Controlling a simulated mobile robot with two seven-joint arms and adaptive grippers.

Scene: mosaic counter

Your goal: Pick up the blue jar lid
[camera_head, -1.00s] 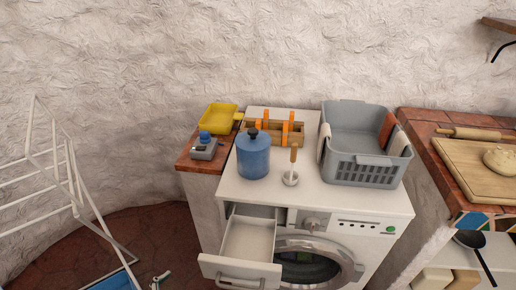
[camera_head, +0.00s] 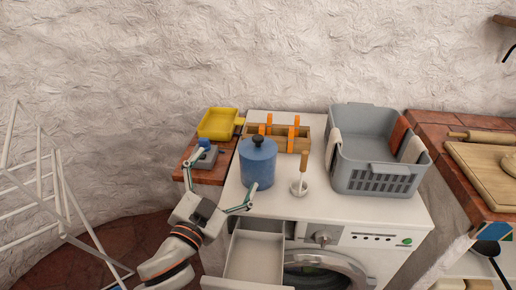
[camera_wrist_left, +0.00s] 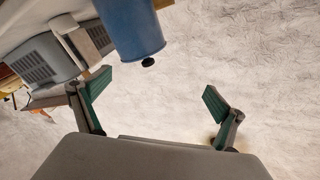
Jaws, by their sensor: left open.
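The blue jar (camera_head: 258,168) stands upright on the white washing machine. Its blue lid (camera_head: 268,148) is on top, with a dark round knob (camera_head: 258,140). In the left wrist view the jar (camera_wrist_left: 132,25) is at the top, upside down, with the dark knob (camera_wrist_left: 148,62) pointing down. My left gripper (camera_head: 223,173) is open and empty, with its fingers spread, in front and to the left of the jar. In the left wrist view the jar lies beyond the open fingers (camera_wrist_left: 155,97), apart from them. My right gripper is not in view.
A mortar with a pestle (camera_head: 299,188) stands right of the jar. A wooden rack with orange handles (camera_head: 293,143) is behind it. A grey basket (camera_head: 375,178) is further right. A yellow tray (camera_head: 218,123) is at left. The washing machine's drawer (camera_head: 255,258) is open.

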